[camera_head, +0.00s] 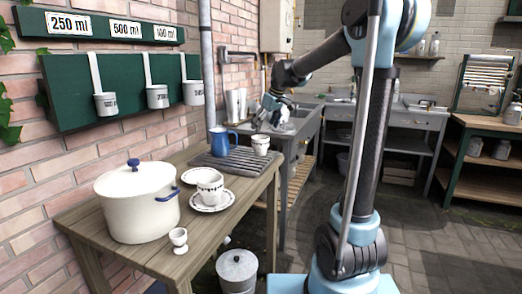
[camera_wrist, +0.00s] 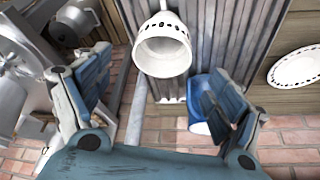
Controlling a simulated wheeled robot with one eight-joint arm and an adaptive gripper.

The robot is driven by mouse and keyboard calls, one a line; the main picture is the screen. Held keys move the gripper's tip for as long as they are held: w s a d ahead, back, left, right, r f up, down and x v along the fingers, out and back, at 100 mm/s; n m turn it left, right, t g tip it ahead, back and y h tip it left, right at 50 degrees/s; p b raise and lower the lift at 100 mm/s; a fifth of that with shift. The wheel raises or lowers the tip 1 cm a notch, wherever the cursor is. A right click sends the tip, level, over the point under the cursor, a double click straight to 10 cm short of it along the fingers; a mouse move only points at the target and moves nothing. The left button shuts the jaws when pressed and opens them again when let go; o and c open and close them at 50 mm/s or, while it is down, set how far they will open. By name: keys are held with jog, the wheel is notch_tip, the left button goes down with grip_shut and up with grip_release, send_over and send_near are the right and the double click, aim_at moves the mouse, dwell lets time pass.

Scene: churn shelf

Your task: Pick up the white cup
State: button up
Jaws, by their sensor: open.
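A white cup (camera_head: 261,145) with a dark dotted band stands on the dark ribbed mat (camera_head: 226,164), right of a blue mug (camera_head: 219,141). In the wrist view this cup (camera_wrist: 163,50) is at the top middle and the blue mug (camera_wrist: 203,92) is lower right, partly behind a finger. A second white cup (camera_head: 211,187) with a dark pattern sits on a saucer (camera_head: 212,207) nearer the front. My gripper (camera_head: 274,114) is open and empty, above and beyond the cup on the mat. In the wrist view its fingers (camera_wrist: 155,92) are spread below the cup, not touching it.
A large white pot (camera_head: 137,205) and an egg cup (camera_head: 179,239) stand on the wooden table (camera_head: 165,262). A plate (camera_wrist: 296,68) lies right of the mat in the wrist view. A vertical pipe (camera_head: 206,70) and grey sink (camera_head: 301,123) are close to my gripper.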

aim_at(260, 138)
jog(key=shift+x, duration=3.7)
jog(key=shift+s+a, duration=0.1)
jog(key=shift+a, duration=0.05)
jog(key=shift+r, duration=0.1)
jog(key=c, duration=1.2)
